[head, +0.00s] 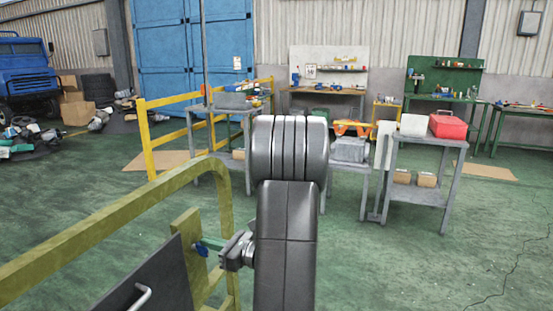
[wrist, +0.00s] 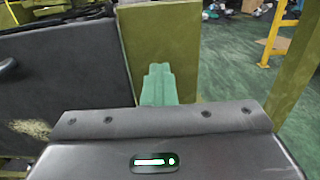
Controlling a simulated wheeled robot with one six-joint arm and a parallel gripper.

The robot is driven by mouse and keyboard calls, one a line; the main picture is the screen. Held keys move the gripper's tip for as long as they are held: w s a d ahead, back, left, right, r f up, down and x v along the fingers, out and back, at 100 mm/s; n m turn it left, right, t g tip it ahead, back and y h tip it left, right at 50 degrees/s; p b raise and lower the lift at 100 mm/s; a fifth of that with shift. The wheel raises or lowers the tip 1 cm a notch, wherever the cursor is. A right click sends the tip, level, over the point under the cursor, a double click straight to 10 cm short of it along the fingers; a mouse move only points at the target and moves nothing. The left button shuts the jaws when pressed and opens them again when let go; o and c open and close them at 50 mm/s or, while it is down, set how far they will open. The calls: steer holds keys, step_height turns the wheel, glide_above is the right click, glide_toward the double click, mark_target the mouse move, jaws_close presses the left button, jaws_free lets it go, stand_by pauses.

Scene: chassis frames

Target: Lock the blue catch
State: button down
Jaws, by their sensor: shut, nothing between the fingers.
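The blue catch (head: 201,249) is a small piece on the olive-yellow plate (head: 187,228), beside the dark panel (head: 165,277) in the head view. My gripper (head: 205,242) has green fingers, shut with nothing between them. Their tips are at the catch, seemingly at its upper side; I cannot tell whether they touch it. In the wrist view, the green fingers (wrist: 158,84) point at the olive plate (wrist: 157,40), and the catch does not show, perhaps hidden behind them. Whether the catch is locked cannot be told.
A yellow-green rail frame (head: 110,232) curves around the plate and panel. The panel bears a metal handle (head: 139,298). A grey table with a red toolbox (head: 447,124) stands further back. The green floor (head: 400,270) to the right is clear.

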steer(key=shift+w+d+f, duration=0.1)
steer(key=shift+w, duration=0.1)
steer(key=p+v, duration=0.1)
steer(key=v, duration=0.5)
steer(key=shift+r, duration=0.45)
